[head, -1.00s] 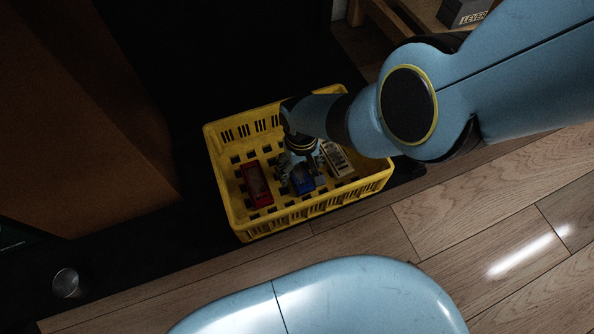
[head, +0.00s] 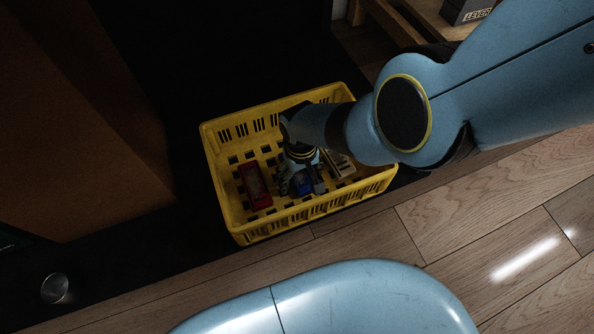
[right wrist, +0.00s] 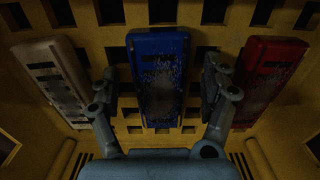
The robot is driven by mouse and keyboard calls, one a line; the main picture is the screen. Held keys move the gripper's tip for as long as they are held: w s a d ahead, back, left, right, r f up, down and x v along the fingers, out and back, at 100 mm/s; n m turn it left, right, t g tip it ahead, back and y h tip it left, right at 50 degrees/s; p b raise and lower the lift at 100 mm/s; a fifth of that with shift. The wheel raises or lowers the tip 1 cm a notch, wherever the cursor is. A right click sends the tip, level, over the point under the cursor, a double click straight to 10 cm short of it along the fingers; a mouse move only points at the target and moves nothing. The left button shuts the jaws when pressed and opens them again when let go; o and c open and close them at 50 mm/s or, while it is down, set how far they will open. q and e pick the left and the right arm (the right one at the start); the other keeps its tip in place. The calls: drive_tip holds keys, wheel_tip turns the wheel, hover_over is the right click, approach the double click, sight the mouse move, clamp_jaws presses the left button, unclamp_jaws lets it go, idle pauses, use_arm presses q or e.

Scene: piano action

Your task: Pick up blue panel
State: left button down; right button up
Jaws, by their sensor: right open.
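The blue panel (head: 303,183) lies in the yellow crate (head: 222,190), partly hidden by my right gripper (head: 301,184) in the head view. In the right wrist view the blue panel (right wrist: 158,75) is worn and scuffed. It lies between the two open fingers of my right gripper (right wrist: 161,88), with a gap on each side. The gripper reaches down inside the crate and holds nothing. My left gripper does not show.
A red panel (head: 255,185) lies left of the blue one in the head view. A cream panel (head: 340,163) lies to its right. The crate walls surround all three. A clear cup (head: 55,288) stands at lower left. A box marked LEVER (head: 466,10) is at upper right.

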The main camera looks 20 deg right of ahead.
drive_tip(key=c, duration=1.4)
drive_tip(key=shift+r, duration=0.15)
